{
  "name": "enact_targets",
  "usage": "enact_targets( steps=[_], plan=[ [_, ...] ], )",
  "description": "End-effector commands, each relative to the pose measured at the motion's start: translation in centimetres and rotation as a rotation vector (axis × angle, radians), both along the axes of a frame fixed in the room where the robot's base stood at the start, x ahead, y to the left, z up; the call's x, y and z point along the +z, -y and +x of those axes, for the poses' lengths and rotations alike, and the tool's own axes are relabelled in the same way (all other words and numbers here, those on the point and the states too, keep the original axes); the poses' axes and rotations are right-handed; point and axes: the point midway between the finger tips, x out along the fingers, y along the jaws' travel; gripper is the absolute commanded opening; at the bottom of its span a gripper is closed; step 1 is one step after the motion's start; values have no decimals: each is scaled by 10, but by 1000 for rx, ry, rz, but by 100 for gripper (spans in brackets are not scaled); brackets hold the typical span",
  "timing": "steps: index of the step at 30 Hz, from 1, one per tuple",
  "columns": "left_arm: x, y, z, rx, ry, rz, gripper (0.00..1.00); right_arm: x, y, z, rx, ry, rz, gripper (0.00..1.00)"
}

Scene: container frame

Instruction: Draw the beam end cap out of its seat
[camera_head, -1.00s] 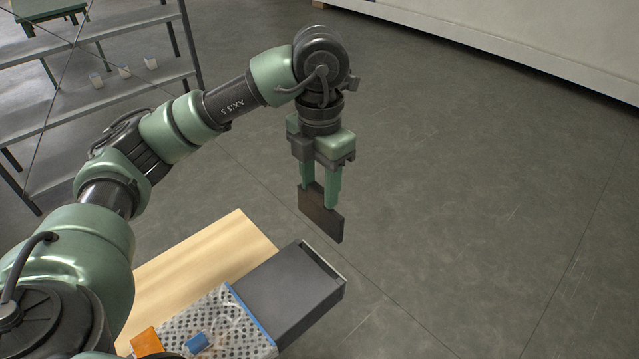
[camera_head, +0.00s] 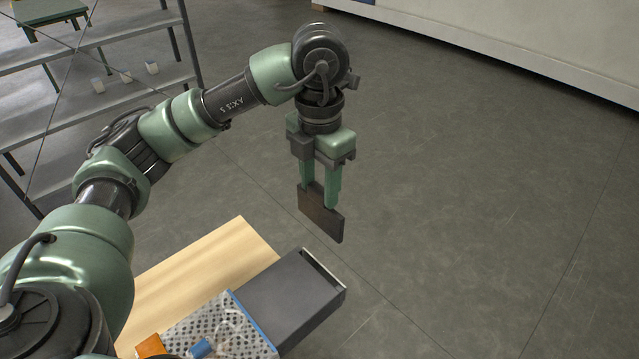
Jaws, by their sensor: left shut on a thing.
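The beam end cap (camera_head: 321,214) is a thin dark brown plate. My left gripper (camera_head: 320,193) is shut on its upper part and holds it hanging, tilted in the picture, clear of the beam. The dark grey beam (camera_head: 290,297) lies below it on a wooden board. The beam's far right end shows an open, pale-rimmed seat (camera_head: 323,268) with nothing in it. The cap and the beam end are apart, with floor showing between them. My right gripper is not in view.
The wooden board (camera_head: 205,273) carries the beam and a dotted grey sheet with blue edging (camera_head: 215,330). An orange item (camera_head: 150,346) and a small blue item (camera_head: 202,347) lie near it. A metal shelf (camera_head: 110,88) with small white cups stands at upper left. Open floor lies to the right.

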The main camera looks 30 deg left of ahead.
Motion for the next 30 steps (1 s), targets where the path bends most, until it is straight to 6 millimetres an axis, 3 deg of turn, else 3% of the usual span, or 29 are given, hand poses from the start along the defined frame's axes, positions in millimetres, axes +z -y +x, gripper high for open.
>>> enact_targets(
  steps=[30],
  plan=[
    [43, 0, 0, 0, 0, 0, 0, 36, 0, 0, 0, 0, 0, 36]
  ],
)
